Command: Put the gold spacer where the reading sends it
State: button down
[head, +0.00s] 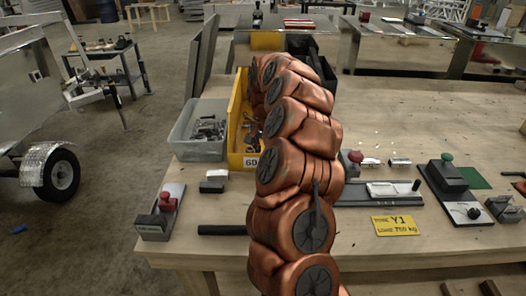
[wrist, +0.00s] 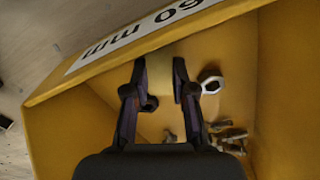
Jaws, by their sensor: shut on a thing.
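In the wrist view my gripper (wrist: 162,90) is shut on the gold spacer (wrist: 160,76), a pale gold block between its fingers. It is over or inside a yellow bin (wrist: 60,130), close to the wall with a white label reading "60 mm" (wrist: 135,30). Whether the spacer touches the bin is unclear. The yellow bin also shows in the head view (head: 236,115), behind my arm, which hides my gripper there. A measuring device with a pale slide (head: 393,189) lies on the bench. A yellow card (head: 395,225) beside it reads "Y1" and seemingly "750 kg".
A clear bin (head: 197,148) with metal parts stands left of the yellow bin, and a black bin (head: 318,60) behind. Metal nuts and bolts (wrist: 228,135) lie in the yellow bin. Red-knobbed (head: 162,212) and green-knobbed (head: 445,175) fixtures stand on the wooden bench (head: 400,110).

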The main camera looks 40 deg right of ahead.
jog(key=shift+f, duration=0.15)
jog(key=c, duration=1)
grip_release()
jog(key=shift+o, duration=0.2)
notch_tip(320, 180, up, 12)
jog(key=b, duration=0.2)
jog(key=shift+r+b, duration=0.2)
jog(key=shift+b, duration=0.1)
